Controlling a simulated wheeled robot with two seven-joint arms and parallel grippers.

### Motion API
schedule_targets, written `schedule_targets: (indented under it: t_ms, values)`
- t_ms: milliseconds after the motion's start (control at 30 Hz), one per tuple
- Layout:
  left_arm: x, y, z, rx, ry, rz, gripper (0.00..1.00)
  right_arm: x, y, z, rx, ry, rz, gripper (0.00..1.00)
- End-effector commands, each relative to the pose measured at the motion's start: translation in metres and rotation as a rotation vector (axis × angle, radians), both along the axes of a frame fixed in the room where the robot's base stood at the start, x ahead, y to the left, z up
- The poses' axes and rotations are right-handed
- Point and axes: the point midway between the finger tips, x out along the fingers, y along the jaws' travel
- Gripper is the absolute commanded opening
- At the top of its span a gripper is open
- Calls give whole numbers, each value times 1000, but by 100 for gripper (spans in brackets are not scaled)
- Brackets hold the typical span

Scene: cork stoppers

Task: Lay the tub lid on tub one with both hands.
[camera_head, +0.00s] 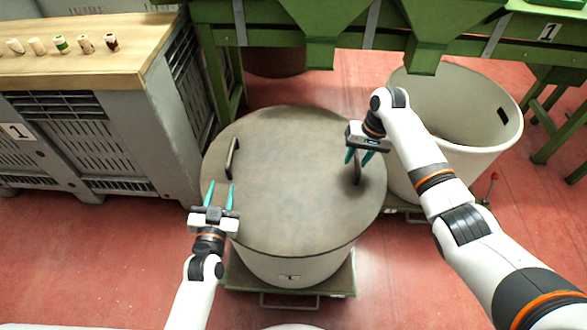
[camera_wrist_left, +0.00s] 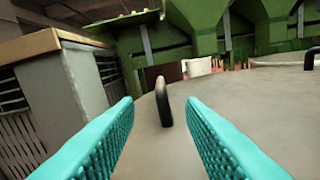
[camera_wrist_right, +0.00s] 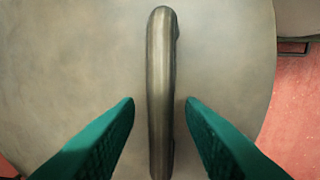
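The tub lid (camera_head: 290,190) is a round grey-brown disc lying on top of a pale tub (camera_head: 295,268) in the head view. It has two dark handles, a left one (camera_head: 233,158) and a right one (camera_head: 357,170). My left gripper (camera_head: 218,187) is open at the lid's left edge, short of the left handle, which stands ahead between its fingers in the left wrist view (camera_wrist_left: 163,102). My right gripper (camera_head: 359,157) is open above the right handle. In the right wrist view, that handle (camera_wrist_right: 161,95) runs between the two teal fingers, with gaps on both sides.
An open, pale tub (camera_head: 455,110) stands behind at the right. A grey crate (camera_head: 95,140) with a wooden top (camera_head: 85,50) bearing several cork stoppers is at the left. Green machinery (camera_head: 320,25) spans the back. The lidded tub stands on a green trolley (camera_head: 338,285). Red floor is clear at front left.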

Motion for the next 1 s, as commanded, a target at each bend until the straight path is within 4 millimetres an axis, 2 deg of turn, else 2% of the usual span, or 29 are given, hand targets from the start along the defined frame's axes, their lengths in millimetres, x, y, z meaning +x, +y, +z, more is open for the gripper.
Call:
schedule_targets:
  t_ms: [300, 500, 700, 1000]
  values:
    - [0, 0, 0, 0, 0, 0, 36, 1, -13, 63, 0, -5, 0, 36]
    - [0, 0, 0, 0, 0, 0, 36, 0, -20, 97, 0, -3, -2, 36]
    - [0, 0, 0, 0, 0, 0, 36, 0, -23, 111, 0, -1, -1, 36]
    - [1, 0, 0, 0, 0, 0, 36, 0, -23, 112, 0, 0, -1, 36]
